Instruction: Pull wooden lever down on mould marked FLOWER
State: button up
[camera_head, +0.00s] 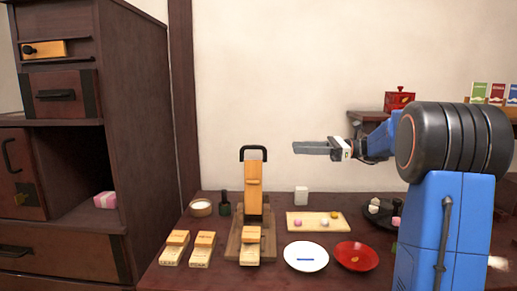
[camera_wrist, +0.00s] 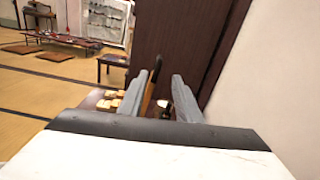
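The wooden lever (camera_head: 254,180) stands upright on a dark wooden press base (camera_head: 236,240), with a black loop handle (camera_head: 253,149) at its top. A pale wooden mould (camera_head: 250,247) sits at the front of this base. Two more pale moulds, the left one (camera_head: 174,248) and the middle one (camera_head: 202,250), lie to its left. Their markings are too small to read. My gripper (camera_head: 305,148) is in the air right of the handle, pointing left, apart from it. In the wrist view my gripper (camera_wrist: 160,78) has its fingers apart, with the lever (camera_wrist: 148,97) seen beyond them.
A board with sweets (camera_head: 330,226), a white plate (camera_head: 306,266) and a red plate (camera_head: 357,265) lie right of the press. A tall dark cabinet (camera_head: 140,120) borders the left side. Air above the table is clear.

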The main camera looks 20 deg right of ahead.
aim_at(256, 147)
jog(key=x, duration=1.6)
jog(key=shift+f, duration=0.1)
grip_shut()
